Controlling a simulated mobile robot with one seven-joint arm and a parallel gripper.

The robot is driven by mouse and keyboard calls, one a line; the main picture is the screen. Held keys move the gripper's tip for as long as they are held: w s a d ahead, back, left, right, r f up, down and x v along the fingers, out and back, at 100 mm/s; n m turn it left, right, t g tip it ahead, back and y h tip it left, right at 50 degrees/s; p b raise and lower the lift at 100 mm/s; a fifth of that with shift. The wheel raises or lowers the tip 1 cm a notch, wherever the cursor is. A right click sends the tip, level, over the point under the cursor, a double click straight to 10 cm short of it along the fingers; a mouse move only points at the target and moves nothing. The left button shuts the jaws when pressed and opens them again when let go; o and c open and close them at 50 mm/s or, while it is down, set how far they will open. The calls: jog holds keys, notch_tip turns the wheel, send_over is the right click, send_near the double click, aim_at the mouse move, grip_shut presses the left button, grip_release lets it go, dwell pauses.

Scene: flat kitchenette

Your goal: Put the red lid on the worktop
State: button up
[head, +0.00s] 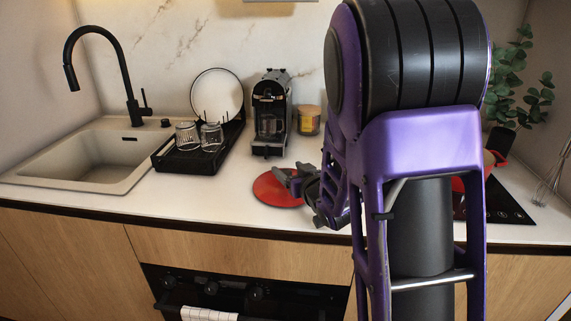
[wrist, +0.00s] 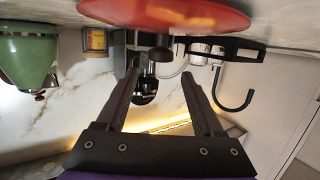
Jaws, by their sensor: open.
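The red lid (head: 272,192) lies flat on the white worktop (head: 225,205), near its front edge and left of my arm. In the wrist view, which is upside down, the lid (wrist: 190,14) spans the top with its dark knob (wrist: 160,52) facing my gripper. My gripper (head: 288,180) is at the lid's right side in the head view, low over it. Its two fingers are apart in the wrist view (wrist: 159,74), and nothing is held between them. The knob shows beyond the gap between the fingertips. Contact with the lid cannot be told.
A black drying rack (head: 185,155) with glasses and a plate stands left, beside the sink (head: 85,155). A coffee machine (head: 270,115) and an amber jar (head: 309,120) stand behind the lid. My arm hides much of the hob (head: 510,208) at right. Worktop left of the lid is clear.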

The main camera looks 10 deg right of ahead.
jog(key=v, duration=0.9)
jog(key=shift+r, duration=0.2)
